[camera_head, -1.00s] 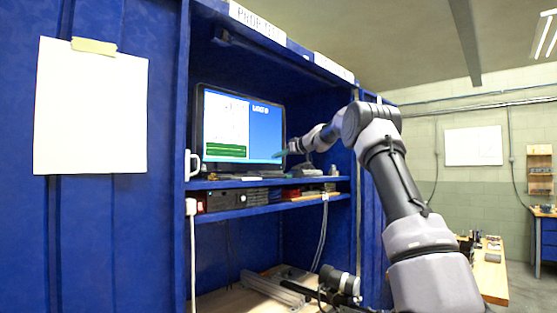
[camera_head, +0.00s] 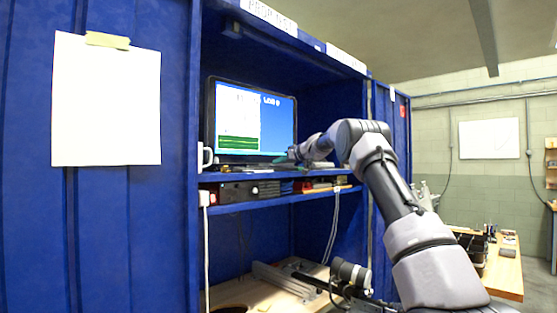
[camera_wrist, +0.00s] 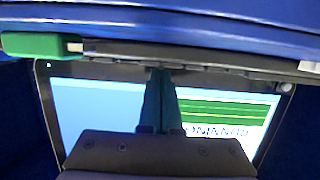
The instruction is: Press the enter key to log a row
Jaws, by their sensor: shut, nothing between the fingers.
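The keyboard shows as a thin dark strip (camera_wrist: 215,62) edge-on in the wrist view, which looks upside down. Its separate keys, the enter key among them, cannot be made out. The monitor (camera_head: 278,125) stands behind it on the shelf, with a white panel, a green graph and "LOG 0"-like text on blue. It also fills the lower wrist view (camera_wrist: 95,100). My gripper (camera_head: 284,161) is low at the right front of the monitor, close to the shelf. Its greenish fingers (camera_wrist: 159,72) are shut and empty, tips at the dark strip; contact cannot be told.
A green block with a pale end (camera_wrist: 42,46) lies beside the strip. A white mug (camera_head: 205,156) stands at the shelf's left. The blue upper shelf (camera_head: 225,177) has gear beneath it, and blue cabinet walls (camera_head: 330,100) close in around my gripper.

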